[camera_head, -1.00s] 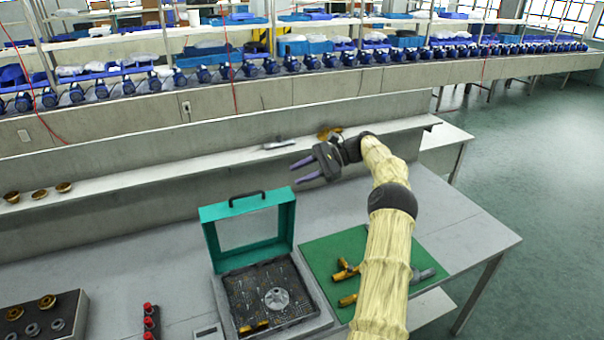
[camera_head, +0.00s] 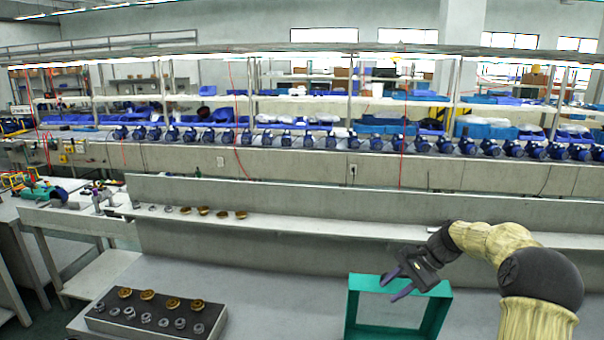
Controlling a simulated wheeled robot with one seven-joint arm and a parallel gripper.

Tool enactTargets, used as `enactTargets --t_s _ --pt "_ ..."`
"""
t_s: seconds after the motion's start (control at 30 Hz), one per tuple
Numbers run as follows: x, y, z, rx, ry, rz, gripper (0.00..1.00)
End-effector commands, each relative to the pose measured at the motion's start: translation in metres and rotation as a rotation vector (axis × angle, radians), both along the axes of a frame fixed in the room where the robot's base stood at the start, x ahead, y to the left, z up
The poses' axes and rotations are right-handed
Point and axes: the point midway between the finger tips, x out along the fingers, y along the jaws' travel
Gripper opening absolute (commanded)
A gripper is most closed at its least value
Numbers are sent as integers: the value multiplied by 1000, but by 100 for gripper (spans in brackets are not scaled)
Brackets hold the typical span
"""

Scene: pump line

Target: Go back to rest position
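My gripper (camera_head: 391,287) is at the lower right of the head view, at the end of my cream-sleeved arm. Its two purple-grey fingers are spread apart with nothing between them. They show in front of the teal frame (camera_head: 436,316), which looks like the raised lid of the case on the bench. Whether the fingers touch it cannot be told, and the lower part of the case is out of view.
A dark block (camera_head: 150,318) holding brass and grey rings sits on the grey bench (camera_head: 270,290) at lower left. Brass and grey rings line the narrow shelf (camera_head: 330,230) behind. Blue pumps (camera_head: 375,143) stand in a long row beyond. The bench middle is clear.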

Motion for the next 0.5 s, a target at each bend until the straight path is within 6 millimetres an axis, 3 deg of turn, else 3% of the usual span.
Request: enactTargets --t_s 0.03,0.2,0.5 --pt "-10 16 -1 -56 -10 44 33" --pt "-48 48 -12 -238 -68 188 33" --pt "-131 76 -20 -509 -202 460 33"
